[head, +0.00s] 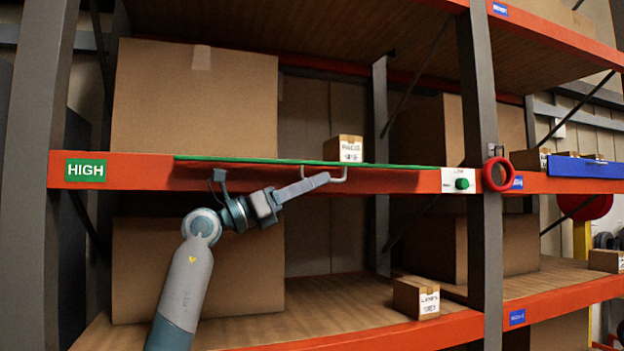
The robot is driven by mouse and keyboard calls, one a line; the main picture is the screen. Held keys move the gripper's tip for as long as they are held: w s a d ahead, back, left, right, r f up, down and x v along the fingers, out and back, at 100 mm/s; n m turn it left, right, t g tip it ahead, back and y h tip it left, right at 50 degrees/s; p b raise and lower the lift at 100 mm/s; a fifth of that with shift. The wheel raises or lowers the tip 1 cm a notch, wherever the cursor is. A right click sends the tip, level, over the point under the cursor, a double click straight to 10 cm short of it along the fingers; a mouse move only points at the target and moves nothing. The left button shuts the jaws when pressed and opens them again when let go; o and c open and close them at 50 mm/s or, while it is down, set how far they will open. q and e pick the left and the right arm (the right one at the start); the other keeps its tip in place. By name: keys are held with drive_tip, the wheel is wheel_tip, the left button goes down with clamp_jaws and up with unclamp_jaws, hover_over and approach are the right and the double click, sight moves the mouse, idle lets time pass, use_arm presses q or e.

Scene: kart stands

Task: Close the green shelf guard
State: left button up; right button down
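The green shelf guard (250,159) shows as a thin green strip along the top of the orange beam marked HIGH, seen nearly edge-on. A pale U-shaped handle (340,179) hangs at its front, right of its middle. My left gripper (327,178) is just below the beam's top, its fingertips at the left end of the handle. I cannot tell whether they touch it. The fingers overlap side-on, so their opening is hidden. A white plate with a green knob (462,184) sits at the guard's right end. My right gripper is out of view.
A small labelled box (343,149) stands on the shelf behind the guard. A red ring (497,174) is on the upright to the right. A blue guard (585,167) crosses the neighbouring bay. Another small box (416,298) sits on the lower shelf.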

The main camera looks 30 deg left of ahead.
use_arm(q)
clamp_jaws()
idle(1.5)
